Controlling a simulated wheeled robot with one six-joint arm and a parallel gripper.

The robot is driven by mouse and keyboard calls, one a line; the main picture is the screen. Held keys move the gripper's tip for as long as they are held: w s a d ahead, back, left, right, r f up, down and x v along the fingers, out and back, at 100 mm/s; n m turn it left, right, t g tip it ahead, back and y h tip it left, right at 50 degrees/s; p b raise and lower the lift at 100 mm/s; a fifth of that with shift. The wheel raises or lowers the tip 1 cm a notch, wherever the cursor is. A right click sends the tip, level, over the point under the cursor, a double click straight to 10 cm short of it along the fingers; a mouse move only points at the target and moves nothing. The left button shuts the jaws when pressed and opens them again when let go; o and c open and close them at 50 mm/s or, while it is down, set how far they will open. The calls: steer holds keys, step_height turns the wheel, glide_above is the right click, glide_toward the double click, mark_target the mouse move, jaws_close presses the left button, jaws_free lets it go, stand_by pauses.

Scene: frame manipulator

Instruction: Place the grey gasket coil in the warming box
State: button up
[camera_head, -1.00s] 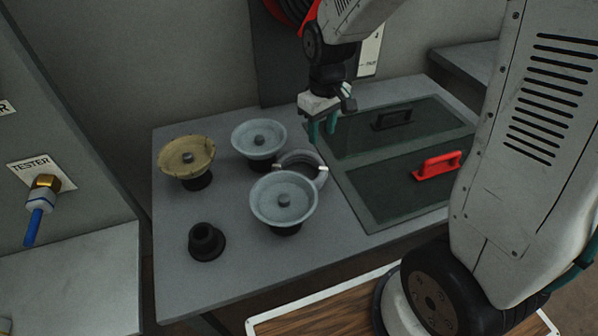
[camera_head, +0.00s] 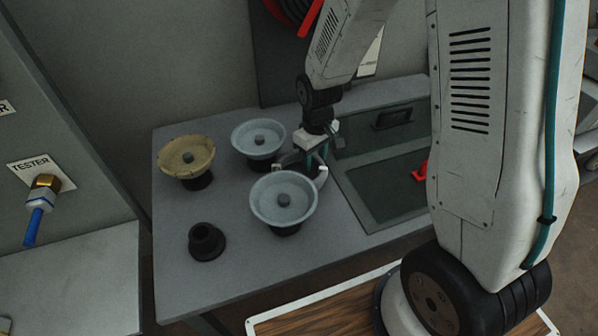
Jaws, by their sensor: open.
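The grey gasket coil (camera_head: 322,180) lies on the grey table, behind and right of the front pale dish. The gripper is open; whether a finger touches the coil cannot be told. Much of the coil is hidden by the gripper and the front dish. The warming box (camera_head: 345,200) is probably the framed unit with two dark glass lids set in the table at right. Its lids look shut, and my arm covers its right side.
Two pale dishes (camera_head: 258,138) (camera_head: 284,199) on dark stands flank the coil closely. A yellow dish (camera_head: 187,157) and a black stand (camera_head: 206,241) are further left. A red handle (camera_head: 421,172) is on the near lid and a black handle (camera_head: 393,118) on the far lid.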

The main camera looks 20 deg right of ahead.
steer(key=shift+c, duration=0.3)
jaws_close()
steer(key=shift+r, duration=0.1)
